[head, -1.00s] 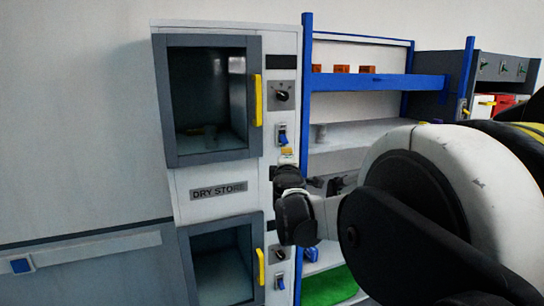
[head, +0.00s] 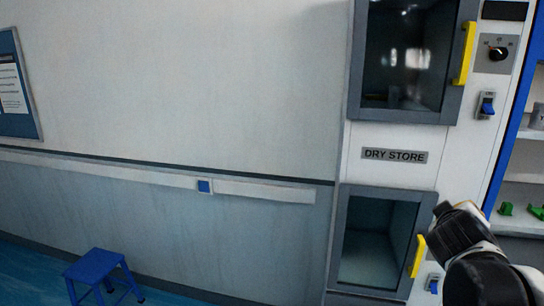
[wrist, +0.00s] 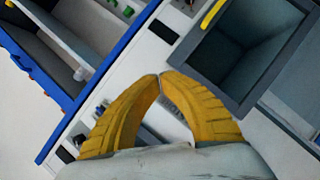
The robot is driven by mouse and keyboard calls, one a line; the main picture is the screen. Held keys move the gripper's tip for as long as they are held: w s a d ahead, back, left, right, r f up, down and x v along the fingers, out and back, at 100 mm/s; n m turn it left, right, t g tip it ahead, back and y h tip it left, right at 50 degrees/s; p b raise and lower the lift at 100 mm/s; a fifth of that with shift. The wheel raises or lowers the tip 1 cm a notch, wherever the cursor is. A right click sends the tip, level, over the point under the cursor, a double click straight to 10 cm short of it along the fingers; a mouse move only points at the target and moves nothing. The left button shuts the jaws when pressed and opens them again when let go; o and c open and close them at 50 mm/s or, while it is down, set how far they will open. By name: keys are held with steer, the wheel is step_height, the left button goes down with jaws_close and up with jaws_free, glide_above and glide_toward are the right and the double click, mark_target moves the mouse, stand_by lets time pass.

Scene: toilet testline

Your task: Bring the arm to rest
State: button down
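My gripper (wrist: 160,76) shows in the wrist view with its two yellow ribbed fingers brought together at the tips. Nothing shows between the fingertips. In the head view part of my arm is at the lower right, in front of the lower right part of the dry store cabinet (head: 394,156). The fingers cannot be made out there. In the wrist view the fingers point toward the cabinet front, between an open-looking dark compartment (wrist: 235,50) and blue-edged shelving (wrist: 100,72). Whether they touch anything cannot be told.
The cabinet has two glazed doors with yellow handles (head: 465,53), a knob (head: 498,53) and a blue switch (head: 487,106). Shelves with small green items (head: 506,208) stand at the right. A blue stool (head: 98,270) is at the lower left. The wall rail (head: 262,190) runs left.

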steer(key=s+a+f+m+g+y+b, duration=0.1)
steer(key=s+a+f+y+b, duration=0.3)
steer(key=a+f, duration=0.8)
steer(key=s+a+f+m+g+y+b, duration=0.1)
steer(key=s+a+f+y+b, duration=0.4)
steer(key=a+f, duration=0.7)
steer(key=s+f+g+b, duration=0.1)
steer(key=s+f+b, duration=0.1)
steer(key=s+f, duration=0.2)
steer(key=shift+s+a+g, duration=0.25)
steer(key=shift+a+g, duration=0.15)
steer(key=shift+f, duration=0.1)
